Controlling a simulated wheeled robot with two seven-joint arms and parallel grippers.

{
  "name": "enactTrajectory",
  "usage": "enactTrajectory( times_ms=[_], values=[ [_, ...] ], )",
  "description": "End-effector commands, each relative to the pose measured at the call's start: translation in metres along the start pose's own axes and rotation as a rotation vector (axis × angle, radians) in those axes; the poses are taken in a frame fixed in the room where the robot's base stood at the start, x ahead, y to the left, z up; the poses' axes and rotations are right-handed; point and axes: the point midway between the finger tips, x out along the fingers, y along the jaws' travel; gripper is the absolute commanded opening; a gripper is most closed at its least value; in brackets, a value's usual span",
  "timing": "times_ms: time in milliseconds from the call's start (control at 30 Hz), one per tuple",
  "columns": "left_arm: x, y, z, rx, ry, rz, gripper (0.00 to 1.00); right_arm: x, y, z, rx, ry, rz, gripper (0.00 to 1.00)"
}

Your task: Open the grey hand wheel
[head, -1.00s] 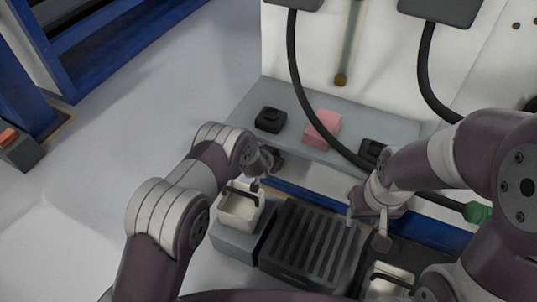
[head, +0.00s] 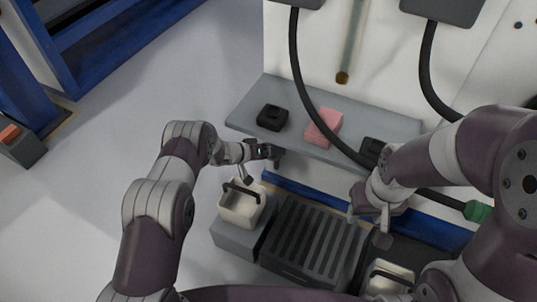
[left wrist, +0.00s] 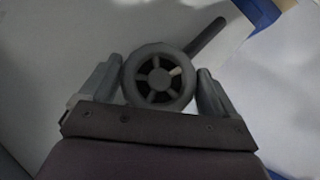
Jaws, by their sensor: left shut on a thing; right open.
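The grey hand wheel (left wrist: 158,76) shows in the left wrist view as a round spoked wheel. It lies between the two fingers of my left gripper (left wrist: 154,84), which is shut on it. A dark bar (left wrist: 207,37) sticks out behind the wheel to the upper right. In the head view my left gripper (head: 268,153) is just below the front edge of the grey shelf, and the wheel is mostly hidden by it there. My right gripper (head: 369,220) is open and empty, pointing down over the right edge of the dark ribbed box.
The grey shelf (head: 330,110) carries a black block (head: 272,117), a pink block (head: 324,127) and another dark block (head: 374,149). Below stand a cream container with a dark handle (head: 241,205) and the dark ribbed box (head: 312,243). A black hose (head: 303,75) hangs in front.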

Motion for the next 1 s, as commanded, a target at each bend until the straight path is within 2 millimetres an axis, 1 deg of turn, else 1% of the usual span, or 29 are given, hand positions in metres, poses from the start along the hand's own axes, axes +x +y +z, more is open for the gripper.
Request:
enactTrajectory(
  times_ms=[33, 300, 933, 967, 1000],
  values=[
    [0.002, -0.004, 0.001, -0.021, 0.002, 0.016, 0.59, 0.007, 0.000, 0.001, 0.000, 0.000, 0.000, 0.46],
    [0.001, -0.004, 0.000, -0.105, 0.003, 0.099, 0.59, 0.017, 0.000, 0.002, 0.000, 0.000, 0.000, 0.46],
    [0.000, -0.002, -0.002, -0.137, 0.006, 0.130, 0.59, 0.019, 0.000, 0.002, 0.000, 0.000, 0.000, 0.46],
    [0.000, -0.002, -0.002, -0.137, 0.006, 0.130, 0.96, 0.019, 0.000, 0.002, 0.000, 0.000, 0.000, 0.46],
    [0.000, -0.002, -0.002, -0.137, 0.005, 0.131, 1.00, 0.019, 0.000, 0.002, 0.000, 0.000, 0.000, 0.46]
  ],
)
